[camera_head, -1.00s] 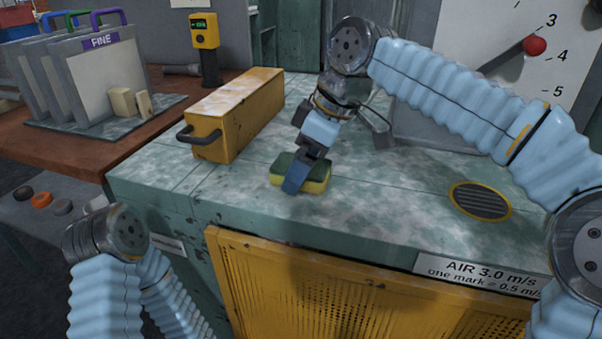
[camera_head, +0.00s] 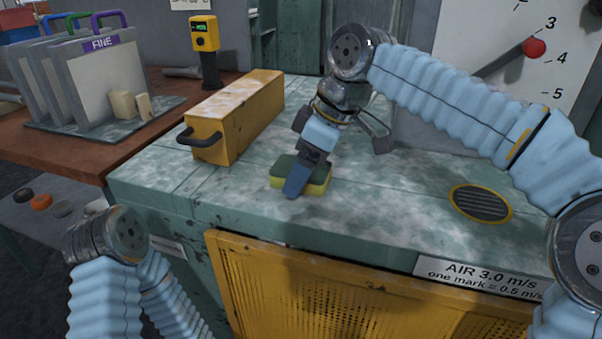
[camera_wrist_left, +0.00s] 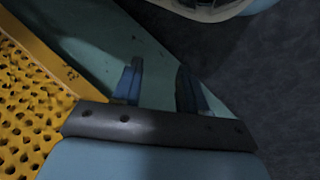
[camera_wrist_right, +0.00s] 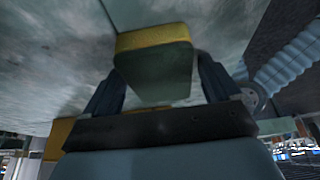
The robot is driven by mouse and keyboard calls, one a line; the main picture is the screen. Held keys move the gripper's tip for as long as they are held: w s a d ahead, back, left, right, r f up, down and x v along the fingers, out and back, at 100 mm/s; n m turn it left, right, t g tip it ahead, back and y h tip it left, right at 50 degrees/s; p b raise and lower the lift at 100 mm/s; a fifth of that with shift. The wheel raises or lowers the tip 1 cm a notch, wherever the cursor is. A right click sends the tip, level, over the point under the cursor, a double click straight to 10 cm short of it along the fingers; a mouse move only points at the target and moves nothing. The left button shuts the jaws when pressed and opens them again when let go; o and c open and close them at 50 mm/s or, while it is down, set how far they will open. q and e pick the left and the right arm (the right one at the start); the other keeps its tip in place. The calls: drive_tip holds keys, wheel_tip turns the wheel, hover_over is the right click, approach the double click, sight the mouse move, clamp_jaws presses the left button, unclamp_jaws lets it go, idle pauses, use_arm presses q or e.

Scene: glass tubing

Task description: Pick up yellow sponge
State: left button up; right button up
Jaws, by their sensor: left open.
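The yellow sponge (camera_head: 320,187) has a green top layer and sits on the worn, pale green bench top (camera_head: 370,210). My right gripper (camera_head: 297,180) points down at it, with a blue finger in front of its near side. In the right wrist view the sponge (camera_wrist_right: 153,60) lies between the two fingers of my right gripper (camera_wrist_right: 160,75). The fingers are close to its sides; I cannot tell whether they press on it. My left gripper (camera_wrist_left: 158,82) is open and empty beside the bench; its fingers are outside the head view.
A yellow box (camera_head: 235,117) with a dark handle stands left of the sponge. A round vent (camera_head: 480,203) is set in the bench top at the right. Framed panels (camera_head: 100,80) and a yellow meter (camera_head: 205,35) stand on the brown table. The bench between sponge and vent is clear.

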drive_tip(key=c, duration=0.9)
drive_tip(key=shift+r, duration=0.3)
wheel_tip(320, 180, up, 3)
drive_tip(key=shift+f+p, duration=0.1)
drive_tip(key=shift+p, duration=0.45)
drive_tip(key=s+d+r, duration=0.1)
drive_tip(key=s+r, duration=0.2)
drive_tip(key=s, duration=0.1)
drive_tip(key=s+d+r, duration=0.1)
drive_tip(key=s+r, duration=0.2)
drive_tip(key=s, duration=0.2)
drive_tip(key=s+d+r, duration=0.1)
drive_tip(key=s+r, duration=0.3)
drive_tip(key=shift+s+d+r, duration=0.1)
drive_tip(key=shift+s+d, duration=0.1)
drive_tip(key=shift+s, duration=0.15)
drive_tip(key=o, duration=0.5)
drive_tip(key=c, duration=0.4)
drive_tip(key=shift+o, duration=0.2)
